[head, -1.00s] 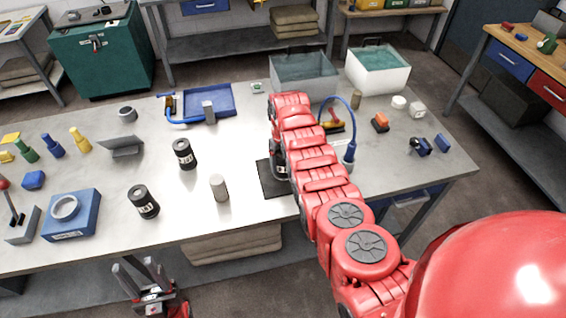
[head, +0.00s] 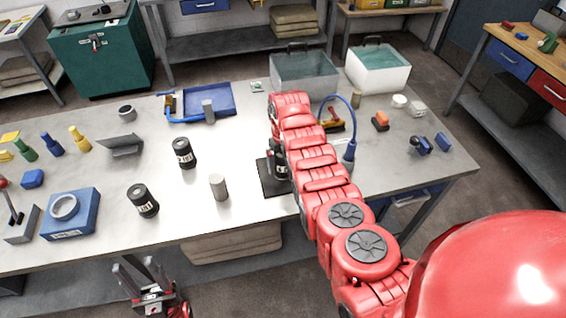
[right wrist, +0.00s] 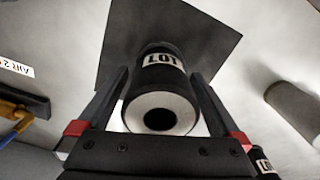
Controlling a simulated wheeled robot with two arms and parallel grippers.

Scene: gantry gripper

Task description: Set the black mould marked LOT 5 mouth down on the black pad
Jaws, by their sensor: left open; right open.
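A black mould (right wrist: 160,85) with a white label reading LOT stands on the black pad (right wrist: 185,35) in the right wrist view; its number is not readable. Its end facing the camera is a pale ring around a dark round hole. My right gripper (right wrist: 161,78) is open, one finger on each side of the mould, with gaps showing. In the head view my right arm partly hides this mould (head: 281,172) and the pad (head: 275,188). My left gripper (head: 138,268) is open and empty in front of the table's front edge.
Two other labelled black moulds (head: 143,201) (head: 184,153) stand left of the pad. A grey cylinder (head: 219,187) stands close to the pad's left. A blue block with a ring (head: 70,215) is at left; water tanks (head: 378,70) stand at the back.

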